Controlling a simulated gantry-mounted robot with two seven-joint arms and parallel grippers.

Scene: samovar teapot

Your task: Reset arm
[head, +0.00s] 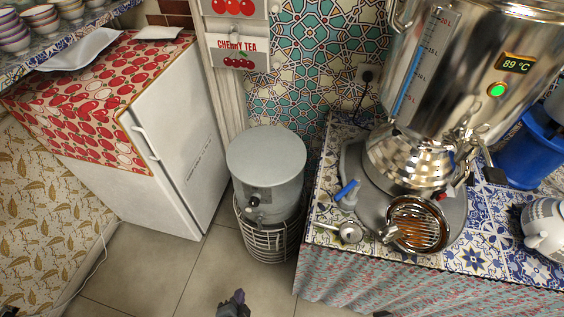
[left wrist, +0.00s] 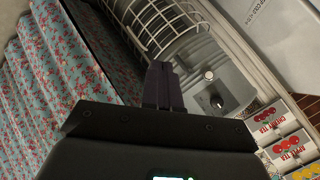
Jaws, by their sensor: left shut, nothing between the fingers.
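My left gripper (head: 238,297) shows at the bottom edge of the head view, low over the tiled floor and apart from everything around it. In the left wrist view its dark fingers (left wrist: 161,84) are together with nothing between them. Ahead of them in that view is the white wire stand (left wrist: 160,25) that holds a grey metal container (left wrist: 225,85) with a black tap.
The grey container (head: 266,160) stands on the floor between a white fridge (head: 185,150) and the counter with a patterned skirt (head: 420,295). A large steel samovar (head: 450,60), a blue bucket (head: 527,155) and a white teapot (head: 547,228) stand on the counter.

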